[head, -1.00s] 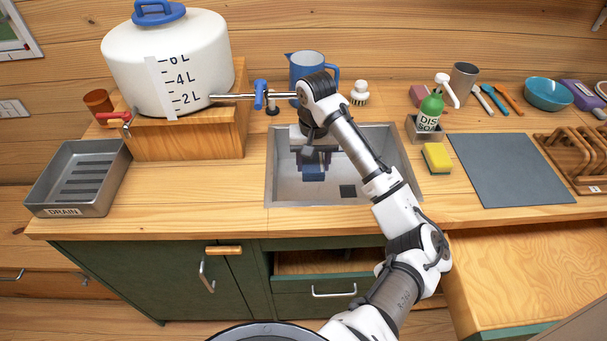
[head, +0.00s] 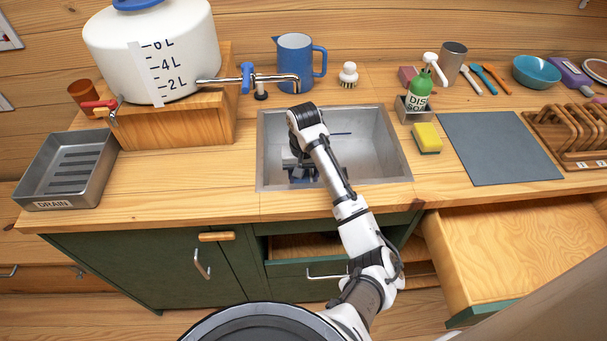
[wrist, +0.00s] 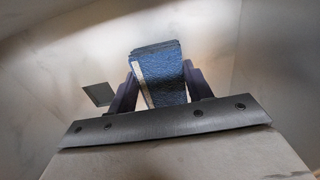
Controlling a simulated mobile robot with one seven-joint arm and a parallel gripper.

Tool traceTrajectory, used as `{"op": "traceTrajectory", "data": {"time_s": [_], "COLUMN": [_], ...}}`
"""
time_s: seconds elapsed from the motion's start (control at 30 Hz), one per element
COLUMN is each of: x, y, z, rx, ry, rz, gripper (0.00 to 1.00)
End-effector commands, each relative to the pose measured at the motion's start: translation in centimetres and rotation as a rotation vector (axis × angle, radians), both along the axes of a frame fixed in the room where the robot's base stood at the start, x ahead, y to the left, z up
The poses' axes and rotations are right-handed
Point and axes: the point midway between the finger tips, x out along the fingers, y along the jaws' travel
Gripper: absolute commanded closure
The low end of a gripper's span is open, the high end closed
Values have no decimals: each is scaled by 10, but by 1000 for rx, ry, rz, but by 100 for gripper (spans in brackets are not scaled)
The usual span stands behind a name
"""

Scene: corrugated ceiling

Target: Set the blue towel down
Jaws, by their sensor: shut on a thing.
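The blue towel (wrist: 168,78) is a folded dark blue cloth with a pale stripe along one side. In the wrist view it stands between the two dark fingers of my gripper (wrist: 157,85), which is shut on it. In the head view my gripper (head: 301,172) is low inside the metal sink (head: 374,150), near its front left part. My arm covers much of the gripper and towel there. I cannot tell whether the towel touches the sink floor.
A dark square drain (wrist: 98,94) lies left of the fingers in the wrist view. The faucet (head: 275,78) reaches over the sink's back edge. A yellow sponge (head: 427,137) and grey mat (head: 498,148) lie right. Bare counter (head: 185,175) lies left. An open drawer (head: 515,245) juts out.

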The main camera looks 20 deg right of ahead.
Motion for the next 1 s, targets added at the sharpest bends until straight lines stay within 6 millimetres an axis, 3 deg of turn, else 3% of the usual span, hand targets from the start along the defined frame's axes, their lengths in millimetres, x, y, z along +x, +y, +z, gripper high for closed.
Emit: {"op": "traceTrajectory", "data": {"time_s": [0.33, 0.37, 0.5, 0.83, 1.0], "x": [0, 0, 0, 0, 1], "y": [1, 0, 0, 0, 0], "z": [-4, -4, -3, -1, 18], "rx": [1, 1, 1, -1, -1], "ry": [-1, -1, -1, -2, -4], "rz": [1, 0, 1, 1, 2], "gripper": [81, 47, 29, 28, 28]}}
